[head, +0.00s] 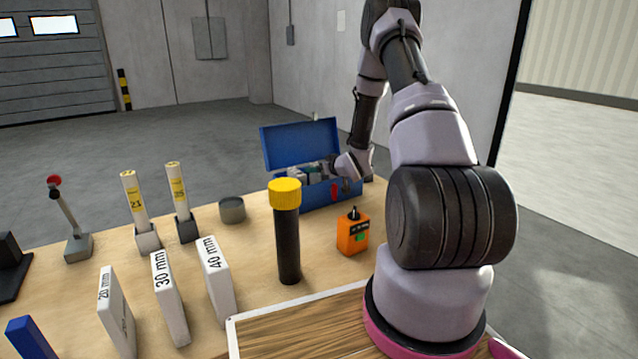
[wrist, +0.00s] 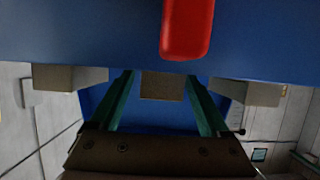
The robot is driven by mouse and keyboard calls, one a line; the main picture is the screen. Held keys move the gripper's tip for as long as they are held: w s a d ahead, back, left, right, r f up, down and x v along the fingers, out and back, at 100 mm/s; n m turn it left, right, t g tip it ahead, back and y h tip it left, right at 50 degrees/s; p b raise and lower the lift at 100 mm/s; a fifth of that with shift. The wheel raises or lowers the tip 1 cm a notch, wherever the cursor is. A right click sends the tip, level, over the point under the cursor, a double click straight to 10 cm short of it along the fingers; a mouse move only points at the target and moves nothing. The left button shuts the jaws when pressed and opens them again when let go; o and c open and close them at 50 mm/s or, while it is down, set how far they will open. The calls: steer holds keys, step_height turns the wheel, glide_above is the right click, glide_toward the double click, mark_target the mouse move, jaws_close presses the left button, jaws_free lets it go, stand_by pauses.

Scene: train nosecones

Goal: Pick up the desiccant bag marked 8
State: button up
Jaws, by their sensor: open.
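A blue toolbox (head: 318,196) with its lid raised stands at the far edge of the table. Small pale items (head: 296,174) show inside it, too small for me to read any mark. I cannot tell which, if any, is the desiccant bag marked 8.
A black tube with a yellow cap (head: 286,230) and an orange device (head: 353,232) stand before the toolbox. A grey round tin (head: 232,210), two yellow-labelled cylinders and white gauge blocks (head: 218,280) stand to the left. A white-edged wooden board (head: 300,330) lies in front.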

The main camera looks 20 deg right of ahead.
jaws_close()
stand_by(1.4)
